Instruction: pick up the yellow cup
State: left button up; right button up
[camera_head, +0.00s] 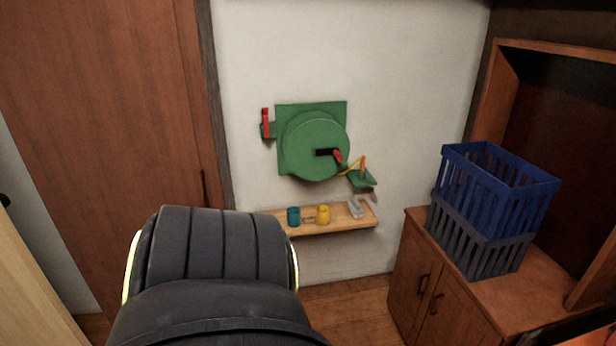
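The yellow cup (323,214) stands on a narrow wooden wall shelf (340,226), just right of the shelf's middle. A large dark rounded part of my own body fills the lower left of the view and covers the shelf's left end. Neither of my grippers shows in the head view.
A green wall device (314,140) with red handles hangs above the shelf. A grey metal item (356,208) lies at the shelf's right. A blue crate (490,190) in a grey one stands on a wooden cabinet (415,262). Bare floor (350,305) shows below the shelf.

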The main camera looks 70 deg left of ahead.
aim_at(322, 210)
jog(key=u, duration=2.65)
jog(key=k, duration=0.25)
jog(key=z, duration=0.3)
